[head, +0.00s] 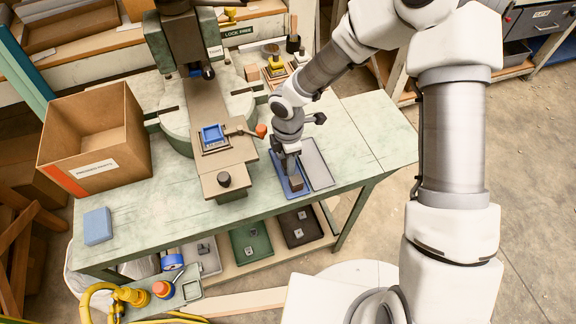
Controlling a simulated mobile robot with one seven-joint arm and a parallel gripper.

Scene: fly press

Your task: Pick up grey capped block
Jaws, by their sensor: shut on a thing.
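My gripper (292,171) points down over a blue tray (280,168) near the front edge of the green bench, right of the press. It is shut on a small dark grey-brown block (297,184) that shows at its fingertips. This looks like the grey capped block, but its cap is hidden or too small to make out. I cannot tell whether the block touches the tray or is just above it.
A grey tray (317,165) lies right of the blue one. The press (187,95) has a blue-framed fixture (213,137) and an orange-knobbed lever (261,131) close to my gripper. An open cardboard box (95,143) and blue block (98,226) are left. The bench's right end is clear.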

